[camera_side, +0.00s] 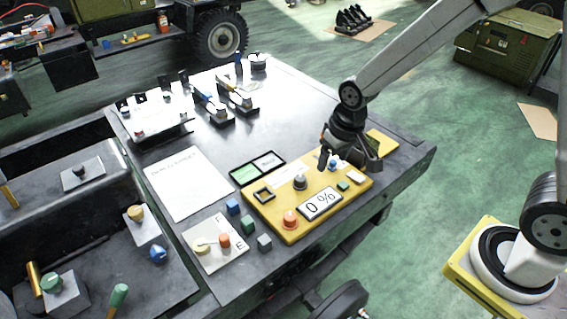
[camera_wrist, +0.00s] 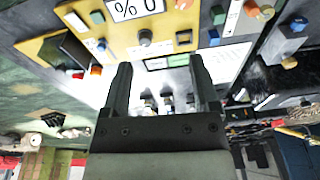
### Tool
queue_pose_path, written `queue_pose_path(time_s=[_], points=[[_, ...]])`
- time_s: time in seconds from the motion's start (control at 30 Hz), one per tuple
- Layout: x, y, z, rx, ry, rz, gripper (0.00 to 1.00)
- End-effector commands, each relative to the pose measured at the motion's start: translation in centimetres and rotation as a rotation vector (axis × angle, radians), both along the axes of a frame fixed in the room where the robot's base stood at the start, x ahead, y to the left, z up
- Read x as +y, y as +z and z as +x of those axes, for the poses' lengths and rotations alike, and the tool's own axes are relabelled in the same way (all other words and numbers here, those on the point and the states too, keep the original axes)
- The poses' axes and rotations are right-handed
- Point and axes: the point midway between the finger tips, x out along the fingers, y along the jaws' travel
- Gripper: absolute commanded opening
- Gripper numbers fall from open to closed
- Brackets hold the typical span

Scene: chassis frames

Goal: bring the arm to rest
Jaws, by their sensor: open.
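My gripper (camera_side: 349,160) is above the right end of the yellow control panel on the dark table. In the wrist view my gripper (camera_wrist: 163,88) shows two dark fingers spread apart with nothing between them. The yellow panel (camera_side: 284,233) carries a display reading 0 %, an orange knob (camera_side: 290,220), a grey knob (camera_side: 300,181) and small buttons. The panel also shows at the top of the wrist view (camera_wrist: 178,22). I cannot tell whether the gripper touches anything on the panel.
A white sheet (camera_side: 190,183) and small blue, green and grey cubes lie left of the panel on the table (camera_side: 300,110). Switches and levers (camera_side: 238,97) stand at the back. A vehicle wheel (camera_side: 220,38) is behind.

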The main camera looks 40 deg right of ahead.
Motion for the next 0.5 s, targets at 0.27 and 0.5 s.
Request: queue_pose_path(time_s=[0.27, 0.5], points=[[-3.3, 1.0, -6.2, -0.039, 0.040, -0.022, 0.78], [-4.2, 1.1, -8.7, -0.055, 0.059, -0.033, 0.78]])
